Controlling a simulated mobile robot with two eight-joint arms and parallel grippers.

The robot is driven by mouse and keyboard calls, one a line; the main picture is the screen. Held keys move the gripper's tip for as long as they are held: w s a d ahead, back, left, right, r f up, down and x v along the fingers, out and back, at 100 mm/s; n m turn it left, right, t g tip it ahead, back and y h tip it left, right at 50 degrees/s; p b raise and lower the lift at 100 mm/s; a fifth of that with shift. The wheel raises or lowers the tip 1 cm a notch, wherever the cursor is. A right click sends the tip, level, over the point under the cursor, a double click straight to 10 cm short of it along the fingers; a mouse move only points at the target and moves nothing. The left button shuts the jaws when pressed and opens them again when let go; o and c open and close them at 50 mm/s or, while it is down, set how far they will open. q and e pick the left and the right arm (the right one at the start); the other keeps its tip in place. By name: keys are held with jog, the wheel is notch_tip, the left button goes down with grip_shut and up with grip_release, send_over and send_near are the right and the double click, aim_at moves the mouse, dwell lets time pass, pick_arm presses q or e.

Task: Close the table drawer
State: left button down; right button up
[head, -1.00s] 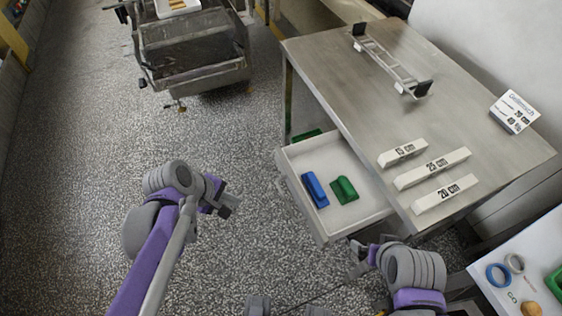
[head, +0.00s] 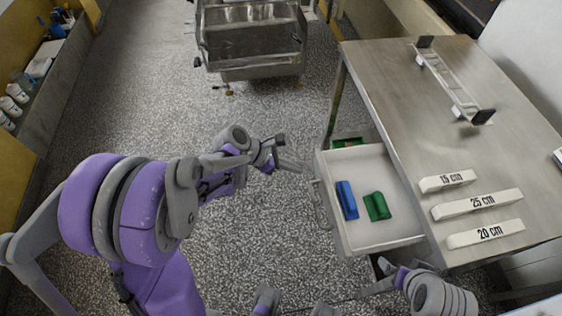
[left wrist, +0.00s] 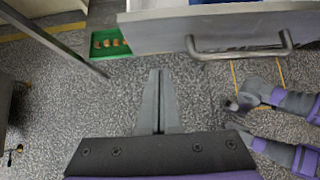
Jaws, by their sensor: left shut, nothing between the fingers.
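The table drawer (head: 385,239) is open, pulled out to the left of the metal table (head: 400,100). A blue block (head: 346,200) and a green block (head: 377,206) lie inside it. In the left wrist view, its grey front (left wrist: 160,36) and bar handle (left wrist: 240,52) show ahead. My left gripper (head: 298,165) is shut and empty, beside the far end of the drawer front, apart from it. Its closed fingers also show in the left wrist view (left wrist: 158,75). My right gripper (head: 385,280) is low by the drawer's near side, partly hidden by its own arm.
Three white bars (head: 476,204) marked with lengths and a rack (head: 450,78) rest on the tabletop. A green tray (left wrist: 109,43) with small brown items is beyond the drawer. A metal cart (head: 252,40) stands at the back. The floor left of the drawer is clear.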

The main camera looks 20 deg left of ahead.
pick_arm(q)
jog(key=w+d, duration=0.2)
jog(key=d, duration=0.1)
jog(key=shift+w+d+f+p, duration=0.15)
jog(key=shift+w+d+p, duration=0.05)
jog(key=shift+d+p, duration=0.1)
jog(key=shift+d, duration=0.1)
jog(key=b, duration=0.3)
send_near(372, 164)
jog(key=w+d, duration=0.1)
jog(key=d, duration=0.1)
jog(key=w+d+f, duration=0.1)
jog(key=d, duration=0.1)
jog(key=w+d+f, duration=0.1)
jog(key=d, duration=0.1)
jog(key=shift+w+f, duration=0.1)
jog(key=shift+w, duration=0.3)
jog(key=shift+w+d, duration=0.15)
